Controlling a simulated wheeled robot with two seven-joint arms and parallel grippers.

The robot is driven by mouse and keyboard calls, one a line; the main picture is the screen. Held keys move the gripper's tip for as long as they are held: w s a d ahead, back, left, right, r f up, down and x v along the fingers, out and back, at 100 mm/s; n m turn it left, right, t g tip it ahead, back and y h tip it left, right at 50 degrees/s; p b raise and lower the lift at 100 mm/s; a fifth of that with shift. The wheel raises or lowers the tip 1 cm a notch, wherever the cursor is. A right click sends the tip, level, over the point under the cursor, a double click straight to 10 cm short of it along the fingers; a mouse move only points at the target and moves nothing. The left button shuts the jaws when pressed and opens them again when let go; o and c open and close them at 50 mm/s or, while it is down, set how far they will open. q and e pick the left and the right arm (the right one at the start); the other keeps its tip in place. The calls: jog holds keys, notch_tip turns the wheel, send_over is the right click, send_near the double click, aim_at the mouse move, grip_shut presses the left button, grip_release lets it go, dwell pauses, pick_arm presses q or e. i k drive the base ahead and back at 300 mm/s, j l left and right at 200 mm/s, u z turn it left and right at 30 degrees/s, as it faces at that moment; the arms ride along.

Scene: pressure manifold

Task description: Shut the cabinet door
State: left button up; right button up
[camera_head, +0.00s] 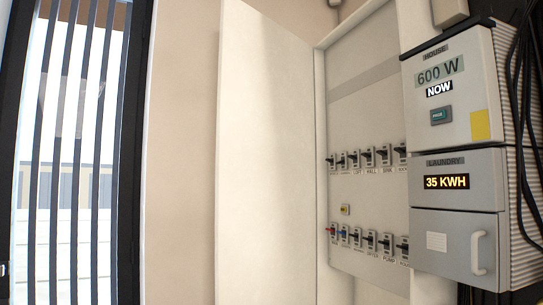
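The cabinet door (268,150) is a tall, plain cream panel. It stands open, swung out to the left of the cabinet. The open cabinet shows a pale back panel (370,122) with two rows of labelled switches; the upper row (367,159) and the lower row (369,241) have black levers, and the lower row has a red one at its left end. A small yellow-marked fitting (345,209) sits between the rows. Neither of my grippers shows in the head view.
Grey meter boxes on the right carry a "600 W NOW" display (439,78) and a "35 KWH" display (446,182). A handle (479,252) juts from the lower box. Black cables (524,120) hang at the far right. A barred opening (75,150) is at the left.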

aim_at(266, 219)
jog(key=z, duration=1.95)
jog(key=k+j, duration=0.1)
jog(key=j, duration=1.85)
jog(key=k+j, duration=0.15)
jog(key=j, duration=1.75)
jog(key=k+j, duration=0.15)
jog(key=j, duration=0.8)
